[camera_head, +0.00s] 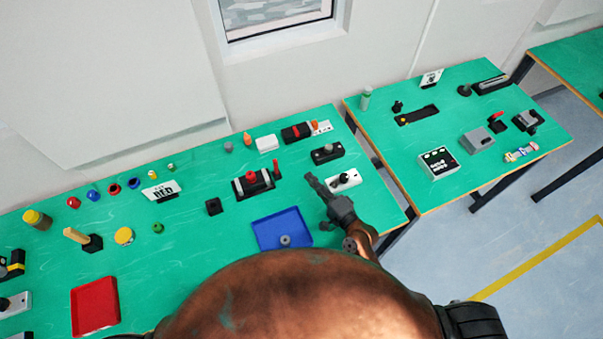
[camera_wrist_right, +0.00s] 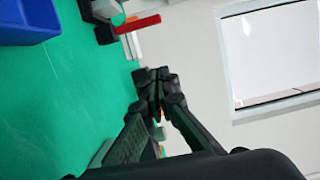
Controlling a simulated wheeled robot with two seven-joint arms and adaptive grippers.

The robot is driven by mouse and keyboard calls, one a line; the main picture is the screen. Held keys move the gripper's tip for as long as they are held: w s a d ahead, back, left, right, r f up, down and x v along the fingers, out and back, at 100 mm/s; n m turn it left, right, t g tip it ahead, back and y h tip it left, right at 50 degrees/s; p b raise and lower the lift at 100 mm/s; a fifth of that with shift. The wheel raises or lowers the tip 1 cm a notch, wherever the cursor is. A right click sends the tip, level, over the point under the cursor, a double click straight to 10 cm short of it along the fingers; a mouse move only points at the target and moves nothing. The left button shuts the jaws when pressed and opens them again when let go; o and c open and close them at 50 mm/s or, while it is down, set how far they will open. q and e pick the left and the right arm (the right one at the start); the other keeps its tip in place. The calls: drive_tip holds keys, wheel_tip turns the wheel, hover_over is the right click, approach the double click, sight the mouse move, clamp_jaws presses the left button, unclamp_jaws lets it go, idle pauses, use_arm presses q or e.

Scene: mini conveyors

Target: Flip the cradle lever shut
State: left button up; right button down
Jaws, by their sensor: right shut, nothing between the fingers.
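The cradle (camera_head: 251,190) is a dark base on the green table with a pale part and a red piece on it. Its red lever (camera_head: 276,168) stands up at the right end. The red lever (camera_wrist_right: 138,24) also shows at the top of the wrist view, sticking out away from the table. My right gripper (camera_head: 309,178) is shut and empty, to the right of the lever and apart from it. Its closed fingertips (camera_wrist_right: 155,80) show in the wrist view, clear of the lever. My left gripper is not in view.
A blue tray (camera_head: 265,238) with a small grey ring lies in front of the cradle. A white block with a black knob (camera_head: 345,180) is right beside my gripper, and a dark box (camera_head: 327,153) stands behind it. A black cube (camera_head: 213,206) is left of the cradle.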

sight(276, 167)
drive_tip(key=x, duration=0.8)
drive_tip(key=shift+w+a+p, duration=0.15)
drive_tip(key=shift+w+p, duration=0.05)
drive_tip(key=shift+p, duration=0.15)
drive_tip(key=shift+s+a+p, duration=0.2)
drive_tip(key=shift+s+a, duration=0.05)
drive_tip(key=shift+a, duration=0.7)
drive_tip(key=shift+s+a+p, duration=0.2)
drive_tip(key=shift+s+a, duration=0.1)
drive_tip(key=shift+a, duration=0.65)
